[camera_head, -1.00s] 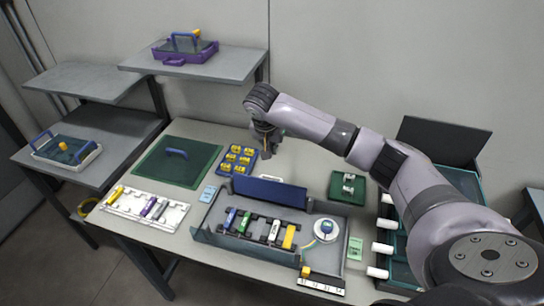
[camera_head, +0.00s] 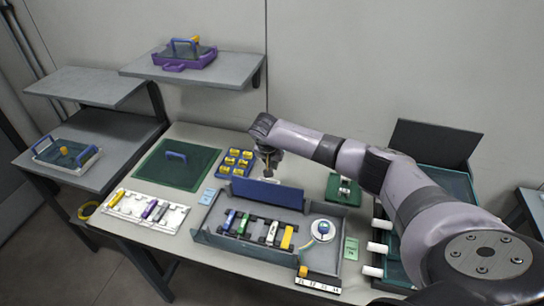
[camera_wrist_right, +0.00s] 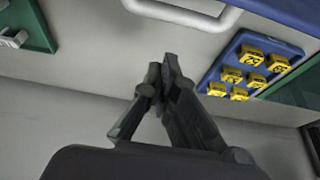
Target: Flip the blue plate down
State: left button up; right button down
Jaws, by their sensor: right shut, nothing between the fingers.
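The blue plate (camera_head: 267,193) stands upright along the back edge of the grey tray (camera_head: 212,240) in the head view. A blue edge of it shows at the top right of the right wrist view (camera_wrist_right: 285,10). My right gripper (camera_head: 268,175) is just behind the plate, pointing down, apart from it as far as I can see. In the right wrist view the fingers (camera_wrist_right: 165,72) are shut and empty. A white handle (camera_wrist_right: 190,15) lies ahead of them, near the plate. My left gripper is not in view.
A blue holder (camera_head: 222,168) with several yellow blocks stands left of my gripper. A green box (camera_head: 343,190) is to the right. A green mat with a blue handle (camera_head: 176,155) lies at the back left. Several coloured pieces (camera_head: 240,224) sit in the tray.

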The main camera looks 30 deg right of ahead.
aim_at(268, 189)
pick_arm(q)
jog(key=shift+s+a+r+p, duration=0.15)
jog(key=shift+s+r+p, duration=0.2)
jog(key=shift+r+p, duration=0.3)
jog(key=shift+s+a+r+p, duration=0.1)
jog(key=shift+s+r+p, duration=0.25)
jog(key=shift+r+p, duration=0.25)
pick_arm(e)
jog(key=s+a, duration=0.2)
jog(key=shift+s+a+r, duration=0.25)
jog(key=shift+a+r, duration=0.1)
jog(key=shift+a, duration=0.05)
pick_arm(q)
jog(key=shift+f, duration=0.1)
